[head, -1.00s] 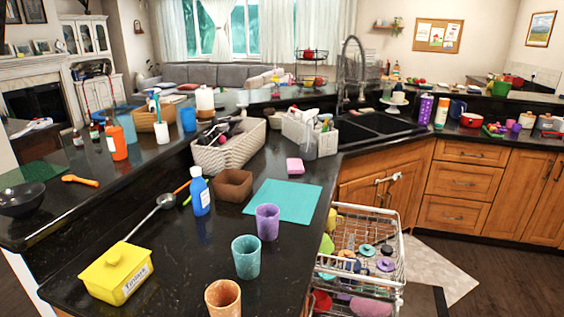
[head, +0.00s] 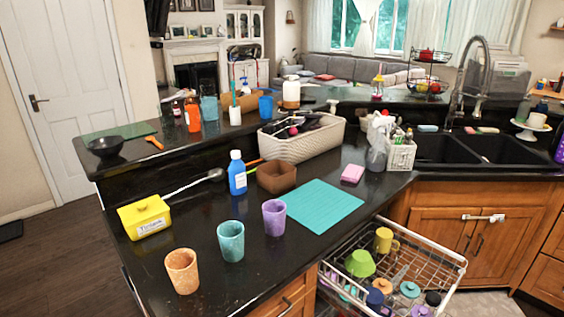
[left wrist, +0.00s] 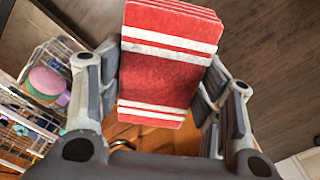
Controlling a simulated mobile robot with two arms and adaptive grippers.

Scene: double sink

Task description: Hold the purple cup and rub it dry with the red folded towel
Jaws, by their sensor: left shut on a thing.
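The purple cup (head: 274,218) stands upright on the black counter beside the teal mat, at the right end of a row with a teal cup (head: 231,241) and an orange cup (head: 182,271). The red folded towel (left wrist: 165,58), with white stripes, is in the left wrist view only. My left gripper (left wrist: 159,88) is shut on it, one finger on each side. The floor shows behind the towel. Neither gripper shows in the head view, and my right gripper is in no view.
A teal mat (head: 322,208), a yellow box (head: 145,217), a blue bottle (head: 237,174) and a brown bowl (head: 276,177) lie around the cups. An open dishwasher rack (head: 400,262) with dishes juts out at the right of the counter. The counter between the cups and box is clear.

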